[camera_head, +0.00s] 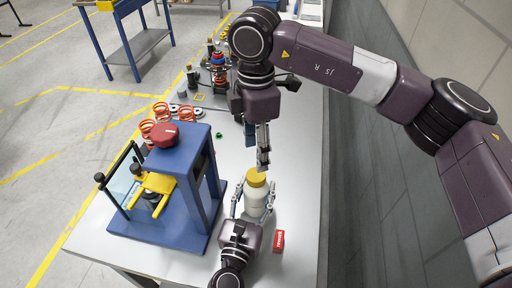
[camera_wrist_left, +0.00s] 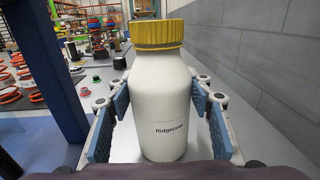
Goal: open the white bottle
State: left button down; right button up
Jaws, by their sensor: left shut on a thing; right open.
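The white bottle (camera_head: 255,200) stands upright on the bench with its yellow cap (camera_head: 256,177) on. It also fills the middle of the left wrist view (camera_wrist_left: 162,100), with the ribbed yellow cap (camera_wrist_left: 158,34) at the top and a printed label. My left gripper (camera_head: 252,203) is shut on the bottle's body, with its blue pads on either side of it in the left wrist view (camera_wrist_left: 162,112). My right gripper (camera_head: 263,166) points down just above the cap, open and empty. I cannot tell whether its fingertips touch the cap.
A blue press-like fixture (camera_head: 188,190) with a red knob (camera_head: 164,135) and a yellow part stands left of the bottle. A small red box (camera_head: 279,241) lies to the bottle's lower right. Orange springs (camera_head: 160,112) and other parts lie farther back. A wall runs along the right.

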aim_at(256, 174)
jog(key=shift+m, duration=0.7)
jog(key=shift+f, duration=0.25)
notch_tip(256, 174, down, 8)
jog(key=shift+r, duration=0.25)
jog(key=shift+c, duration=0.2)
